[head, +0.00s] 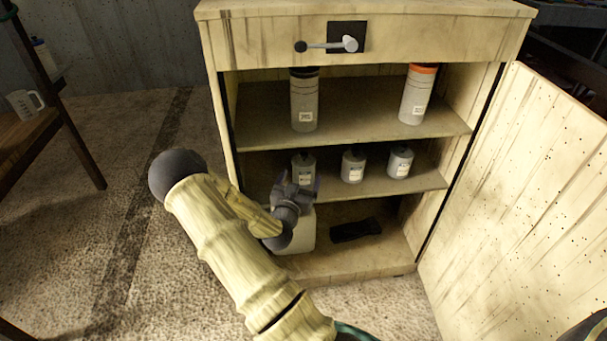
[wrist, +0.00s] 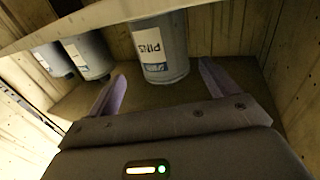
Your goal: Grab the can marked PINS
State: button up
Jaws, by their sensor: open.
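The can marked PINS (wrist: 158,50) is a grey cylinder with a white label, and its lettering reads in the wrist view. It stands upright on the middle shelf. In the head view it is the leftmost of three small cans (head: 303,163), its lower part hidden behind my gripper. My gripper (head: 297,183) is open and empty in front of that can. In the wrist view the fingers (wrist: 162,76) point towards the can, one tip at each side of its near end. I cannot tell whether the tips reach around it.
Two similar cans, a middle one (head: 353,166) and a right one (head: 400,162), stand on the same shelf (head: 420,182). Taller bottles stand on the shelf above (head: 360,105). A pale container (head: 304,236) and a dark item (head: 355,230) lie below. The cabinet door (head: 520,190) hangs open at right.

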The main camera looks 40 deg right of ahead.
aim_at(303, 157)
jog(key=shift+w+b+x, duration=0.15)
jog(key=shift+b+x, duration=0.15)
jog(key=shift+x, duration=1)
jog(key=shift+w+b+x, duration=0.15)
jog(key=shift+b+x, duration=0.1)
jog(key=shift+x, duration=1.05)
jog(key=shift+s+a, duration=0.1)
jog(key=shift+a, duration=0.1)
jog(key=shift+r, duration=0.1)
jog(key=c, duration=1.2)
jog(key=shift+r, duration=0.3)
notch_tip(303, 157, up, 3)
jog(key=shift+r+p, duration=0.2)
jog(key=shift+p, duration=0.6)
jog(key=p+v, duration=0.1)
jog(key=v, duration=1.7)
jog(key=shift+f, duration=0.25)
